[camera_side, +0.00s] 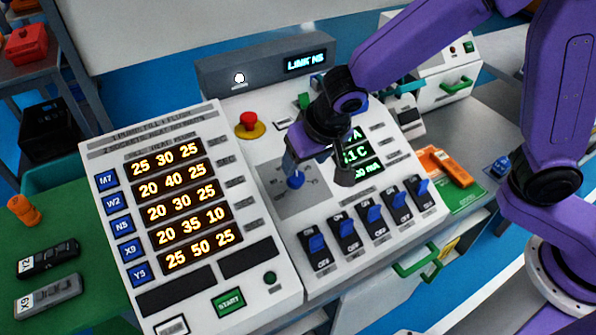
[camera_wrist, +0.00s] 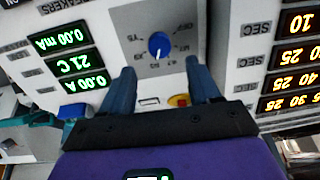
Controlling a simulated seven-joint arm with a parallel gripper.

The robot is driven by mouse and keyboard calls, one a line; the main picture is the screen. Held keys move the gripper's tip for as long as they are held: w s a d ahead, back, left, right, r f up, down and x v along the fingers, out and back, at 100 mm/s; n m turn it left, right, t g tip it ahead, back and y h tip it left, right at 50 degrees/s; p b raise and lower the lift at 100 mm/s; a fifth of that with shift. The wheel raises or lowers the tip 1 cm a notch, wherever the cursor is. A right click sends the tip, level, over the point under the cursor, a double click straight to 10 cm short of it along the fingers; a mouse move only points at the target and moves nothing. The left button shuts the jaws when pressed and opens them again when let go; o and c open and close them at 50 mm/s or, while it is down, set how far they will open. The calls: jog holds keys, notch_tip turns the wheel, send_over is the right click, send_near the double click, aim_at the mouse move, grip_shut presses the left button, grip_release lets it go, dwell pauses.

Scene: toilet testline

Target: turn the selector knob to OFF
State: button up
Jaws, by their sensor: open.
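The selector knob (camera_side: 295,181) is a small blue dial on a grey plate of the white sloping console. It shows clearly in the wrist view (camera_wrist: 159,45), ringed by upside-down labels. Its pale pointer mark faces down in that view, toward the middle lower labels; the label that looks like OFF is at its upper right. My gripper (camera_wrist: 160,67) is open, with one blue finger on each side of the picture below the knob, apart from it and empty. In the side view my gripper (camera_side: 318,170) hangs just over the plate, beside the knob.
A red emergency button (camera_side: 249,121) on a yellow base stands behind the knob. A row of blue rocker switches (camera_side: 346,228) runs along the console's front. The raised timer panel (camera_side: 184,206) is to the left. A green readout (camera_side: 362,150) lies right of the knob, partly hidden.

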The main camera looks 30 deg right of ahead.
aim_at(296, 176)
jog(key=shift+x, duration=3.35)
jog(key=c, duration=1)
